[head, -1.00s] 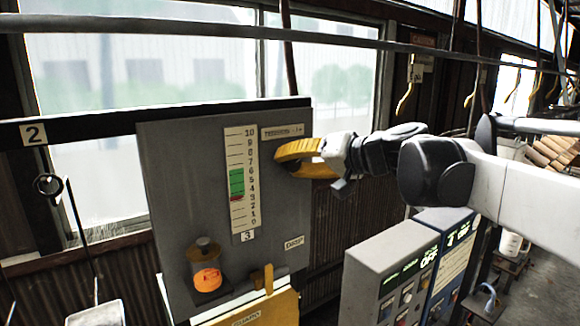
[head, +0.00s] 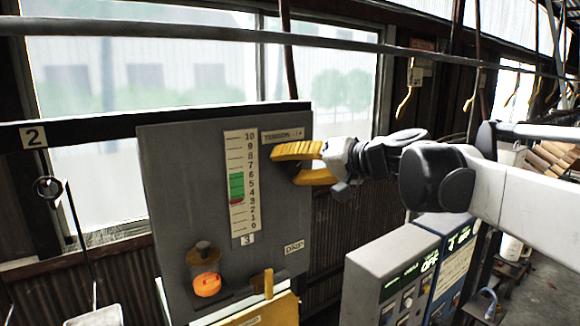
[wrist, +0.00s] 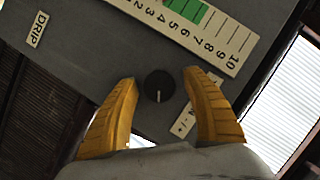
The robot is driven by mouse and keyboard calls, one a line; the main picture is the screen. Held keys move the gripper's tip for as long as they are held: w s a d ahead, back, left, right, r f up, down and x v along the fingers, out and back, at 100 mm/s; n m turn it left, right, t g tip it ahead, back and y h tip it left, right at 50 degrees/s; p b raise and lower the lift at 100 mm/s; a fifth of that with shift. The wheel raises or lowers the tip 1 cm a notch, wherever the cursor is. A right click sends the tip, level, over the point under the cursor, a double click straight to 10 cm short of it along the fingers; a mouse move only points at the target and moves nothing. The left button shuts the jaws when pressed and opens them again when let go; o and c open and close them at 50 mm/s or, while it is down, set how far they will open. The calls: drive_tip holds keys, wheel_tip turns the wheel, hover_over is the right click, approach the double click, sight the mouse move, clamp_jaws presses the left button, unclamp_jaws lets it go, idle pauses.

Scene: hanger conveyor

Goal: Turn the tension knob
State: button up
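The tension knob (wrist: 158,86) is a small round black knob with a pale pointer line, on a grey panel (head: 162,190). In the wrist view it sits between my two yellow fingers, with a clear gap on each side. In the wrist view my gripper (wrist: 160,82) touches nothing that I can see. The tension gauge (head: 243,187) has a scale up to 10, with a green band in the middle and a red mark below it.
Control boxes (head: 395,255) stand below my arm. A rail (head: 200,32) crosses above.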

drive_tip(key=v, duration=1.2)
drive_tip(key=shift+f, duration=0.15)
drive_tip(key=s+f+g+h+b, duration=0.1)
drive_tip(key=s+f+h+b, duration=0.3)
drive_tip(key=f, duration=0.6)
drive_tip(key=s+f+y+b, duration=0.1)
drive_tip(key=s+f+b, duration=0.1)
drive_tip(key=f+b, duration=0.7)
drive_tip(key=s+f+g+h+b, duration=0.1)
drive_tip(key=s+f+h+b, duration=0.2)
drive_tip(key=f, duration=0.9)
drive_tip(key=s+d+f+h+b, duration=0.2)
drive_tip(key=f+b, duration=0.4)
drive_tip(key=f, duration=0.5)
drive_tip(key=s+d+f+h+b, duration=0.1)
drive_tip(key=s+d+f+b, duration=0.3)
drive_tip(key=f, duration=0.8)
drive_tip(key=s+d+f+h+b, duration=0.2)
drive_tip(key=s+f+b, duration=0.3)
drive_tip(key=f+b, duration=0.3)
wheel_tip(320, 180, down, 4)
drive_tip(key=shift+s+d+r+h+b, duration=0.1)
drive_tip(key=shift+s+d+h+b, duration=0.15)
drive_tip(key=shift+d, duration=0.5)
